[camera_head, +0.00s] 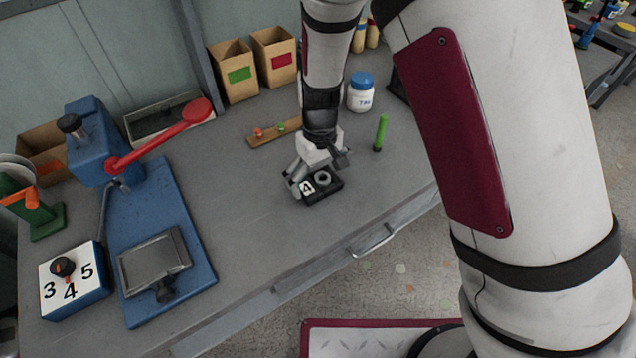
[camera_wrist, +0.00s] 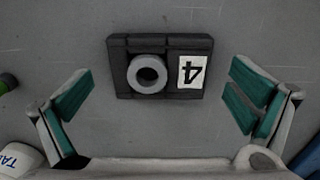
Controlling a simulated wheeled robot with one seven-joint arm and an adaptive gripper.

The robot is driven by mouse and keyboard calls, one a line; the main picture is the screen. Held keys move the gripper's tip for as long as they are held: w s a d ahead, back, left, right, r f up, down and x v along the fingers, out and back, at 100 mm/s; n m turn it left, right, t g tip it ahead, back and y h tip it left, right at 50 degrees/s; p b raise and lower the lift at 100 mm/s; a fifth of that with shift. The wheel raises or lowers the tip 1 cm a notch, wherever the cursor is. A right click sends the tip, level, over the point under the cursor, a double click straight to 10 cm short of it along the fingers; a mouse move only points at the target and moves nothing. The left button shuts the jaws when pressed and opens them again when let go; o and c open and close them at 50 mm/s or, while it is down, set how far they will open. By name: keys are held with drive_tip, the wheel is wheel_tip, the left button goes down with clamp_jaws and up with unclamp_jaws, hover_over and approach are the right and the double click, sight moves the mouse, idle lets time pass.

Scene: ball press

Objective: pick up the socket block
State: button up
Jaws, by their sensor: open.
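The socket block is a small black block (camera_head: 325,195) with a grey ring and a white label reading 4, on the grey bench near its front edge. In the wrist view the block (camera_wrist: 160,42) lies ahead of and between the fingers, with its ring at left and its label at right. My gripper (camera_head: 318,178) is just above the block in the head view and partly covers it. In the wrist view my gripper (camera_wrist: 160,105) is open, with its green-padded fingers spread wider than the block and nothing between the pads.
A green cylinder (camera_head: 380,132) and a white jar with a blue lid (camera_head: 360,93) stand right of and behind the block. A wooden strip (camera_head: 272,134) with small pegs lies behind. A blue press (camera_head: 160,240) and a numbered dial box (camera_head: 75,280) are at left. The bench between is clear.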

drive_tip(key=shift+f, duration=0.9)
drive_tip(key=shift+c, duration=0.2)
drive_tip(key=c, duration=1.1)
drive_tip(key=shift+r, duration=0.15)
